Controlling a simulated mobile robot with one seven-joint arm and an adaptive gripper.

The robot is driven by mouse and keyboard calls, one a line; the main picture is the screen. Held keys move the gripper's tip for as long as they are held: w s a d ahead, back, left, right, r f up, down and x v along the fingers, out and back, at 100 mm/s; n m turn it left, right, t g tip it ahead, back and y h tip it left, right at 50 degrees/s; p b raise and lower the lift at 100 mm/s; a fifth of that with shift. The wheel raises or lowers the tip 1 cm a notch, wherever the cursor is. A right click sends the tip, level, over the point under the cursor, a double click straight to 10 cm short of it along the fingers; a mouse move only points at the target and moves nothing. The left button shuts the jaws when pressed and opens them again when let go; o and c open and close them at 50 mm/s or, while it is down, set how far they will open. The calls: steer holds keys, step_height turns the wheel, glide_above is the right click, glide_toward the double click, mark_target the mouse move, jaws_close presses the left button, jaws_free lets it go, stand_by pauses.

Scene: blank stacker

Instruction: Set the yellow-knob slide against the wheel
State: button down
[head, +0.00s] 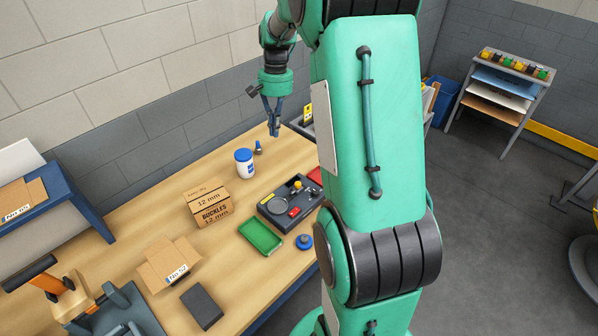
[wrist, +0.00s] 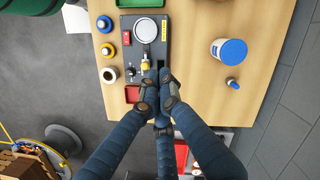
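A dark fixture box (head: 268,213) lies on the bench; it also shows in the wrist view (wrist: 125,22). It carries a pale round wheel (head: 279,204), seen again in the wrist view (wrist: 146,31). The yellow-knob slide (head: 298,185) is on the same box, beside the wheel; in the wrist view its knob (wrist: 146,65) is below the wheel. I cannot tell whether slide and wheel touch. My gripper (head: 274,131) hangs above the bench, its fingertips together and empty. In the wrist view my gripper (wrist: 160,72) overlaps the box close to the knob and hides part of it.
A red block (head: 294,212) sits on the box. Around it are a green tray (head: 260,237), a blue round part (head: 305,241), a blue-lidded white jar (head: 244,164) and a buckles carton (head: 208,205). Bare bench lies left of the jar.

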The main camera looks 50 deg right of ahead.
mark_target(296, 189)
steer(key=d+f+m+g+y, duration=0.1)
steer(key=d+f+m+y, duration=0.1)
steer(key=d+f, duration=1.1)
steer(key=shift+s+d+f+m+p, duration=0.2)
steer(key=shift+s+d+m+p, duration=0.1)
steer(key=shift+d+m+p, duration=0.25)
steer(key=b+x, duration=0.1)
steer(key=x, duration=0.9)
steer(key=shift+s+a+f, duration=0.15)
steer(key=shift+s+a, duration=0.05)
steer(key=a, duration=0.1)
steer(key=s+a, duration=0.1)
steer(key=a, duration=0.1)
steer(key=shift+s+b, duration=0.2)
steer(key=shift+b, duration=0.1)
steer(key=shift+s+a+r, duration=0.1)
steer(key=shift+a+r, duration=0.05)
steer(key=shift+r, duration=0.05)
